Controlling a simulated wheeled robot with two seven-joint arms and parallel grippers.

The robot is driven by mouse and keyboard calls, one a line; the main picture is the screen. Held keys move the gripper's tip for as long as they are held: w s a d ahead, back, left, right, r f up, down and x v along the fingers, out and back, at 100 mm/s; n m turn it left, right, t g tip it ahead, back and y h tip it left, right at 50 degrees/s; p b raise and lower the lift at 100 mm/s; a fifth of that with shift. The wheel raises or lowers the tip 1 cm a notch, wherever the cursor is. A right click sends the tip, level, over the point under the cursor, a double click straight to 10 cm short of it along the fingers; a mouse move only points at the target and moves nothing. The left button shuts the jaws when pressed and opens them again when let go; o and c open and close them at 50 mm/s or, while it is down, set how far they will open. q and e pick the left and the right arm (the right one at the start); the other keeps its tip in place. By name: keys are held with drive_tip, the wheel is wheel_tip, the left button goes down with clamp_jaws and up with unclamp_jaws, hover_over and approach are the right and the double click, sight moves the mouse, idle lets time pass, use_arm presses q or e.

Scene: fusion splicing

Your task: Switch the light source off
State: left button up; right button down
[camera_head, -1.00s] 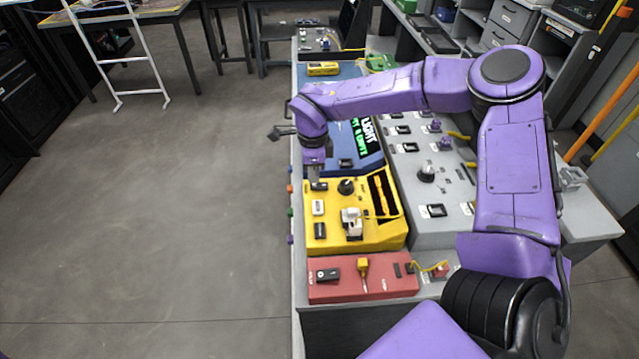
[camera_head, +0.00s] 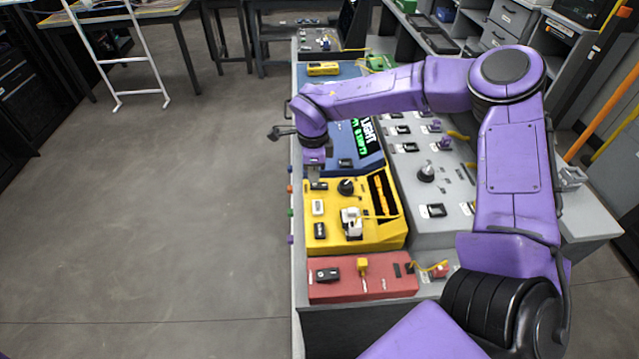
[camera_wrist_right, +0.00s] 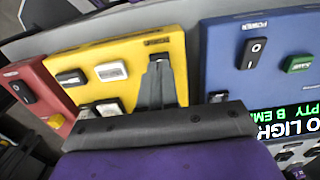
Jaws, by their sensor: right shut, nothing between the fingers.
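No readable label names the light source. A red unit (camera_head: 345,289) at the bench's near end has a black rocker switch (camera_head: 327,275); the switch also shows in the right wrist view (camera_wrist_right: 21,92). Beyond it is a yellow unit (camera_head: 375,237) with several switches and a black knob. Farther on, a blue unit has a display (camera_head: 364,134) with green text and the word LIGHT, and a POWER rocker (camera_wrist_right: 252,52). My right gripper (camera_head: 318,186) is shut and empty, pointing down at the yellow unit's far-left corner. Its fingers (camera_wrist_right: 157,70) hide part of that panel; contact is unclear. My left gripper is not in view.
A grey panel (camera_head: 425,215) with black switches and knobs stands right of the units. My right arm spans over the bench from the right. A yellow cable (camera_head: 432,267) lies at the red unit's right end. Open floor (camera_head: 150,230) lies to the left.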

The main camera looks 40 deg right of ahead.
sight(314, 185)
drive_tip(key=shift+f+b, duration=0.55)
drive_tip(key=shift+f, duration=0.45)
idle(0.4)
drive_tip(key=shift+r, duration=0.1)
wheel_tip(314, 185, up, 7)
drive_tip(key=p, duration=0.7)
idle(0.4)
